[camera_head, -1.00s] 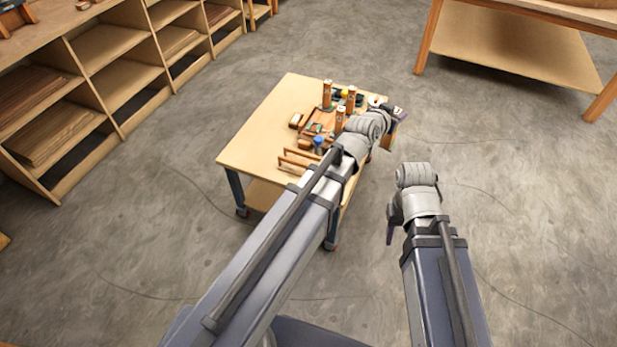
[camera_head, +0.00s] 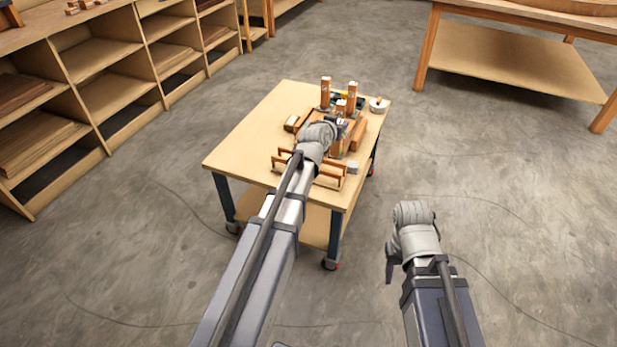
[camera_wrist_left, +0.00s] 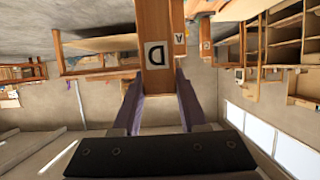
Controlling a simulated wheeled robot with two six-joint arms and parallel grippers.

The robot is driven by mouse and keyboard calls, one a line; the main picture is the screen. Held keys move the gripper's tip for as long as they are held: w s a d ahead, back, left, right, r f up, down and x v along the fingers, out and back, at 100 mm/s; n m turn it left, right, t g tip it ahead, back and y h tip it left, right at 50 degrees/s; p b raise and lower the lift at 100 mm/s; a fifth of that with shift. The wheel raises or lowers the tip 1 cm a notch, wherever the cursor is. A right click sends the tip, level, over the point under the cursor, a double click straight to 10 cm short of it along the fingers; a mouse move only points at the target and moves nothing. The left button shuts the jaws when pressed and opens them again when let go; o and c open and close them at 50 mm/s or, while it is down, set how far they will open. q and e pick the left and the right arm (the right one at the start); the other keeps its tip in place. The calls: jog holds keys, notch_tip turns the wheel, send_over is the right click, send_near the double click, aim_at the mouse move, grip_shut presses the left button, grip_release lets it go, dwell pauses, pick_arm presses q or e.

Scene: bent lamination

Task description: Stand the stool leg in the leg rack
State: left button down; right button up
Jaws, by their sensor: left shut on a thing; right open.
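My left gripper (camera_head: 338,130) is over the work table, its jaws mostly hidden by my wrist. In the left wrist view its two fingers (camera_wrist_left: 160,90) are shut on a stool leg (camera_wrist_left: 154,30), a square wooden bar labelled D. That view is upside down, so the leg runs downward from the fingers; whether its foot touches anything is hidden. Several upright wooden posts, one at the back left (camera_head: 325,92) and one at the back right (camera_head: 352,94), stand near the gripper. I cannot tell clearly which part is the leg rack. My right gripper (camera_head: 390,262) is away from the table, open and empty.
The wheeled table (camera_head: 245,140) has bare top at its left. A low wooden railed frame (camera_head: 308,166) lies at its front, and a white bowl (camera_head: 379,104) at its back right. Shelves (camera_head: 110,95) stand left; a larger bench (camera_head: 510,55) stands back right.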

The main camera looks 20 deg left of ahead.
aim_at(335, 150)
pick_arm(q)
jog(key=shift+f+b, duration=5.1)
jog(key=shift+r, duration=0.15)
jog(key=shift+c, duration=2.2)
grip_release()
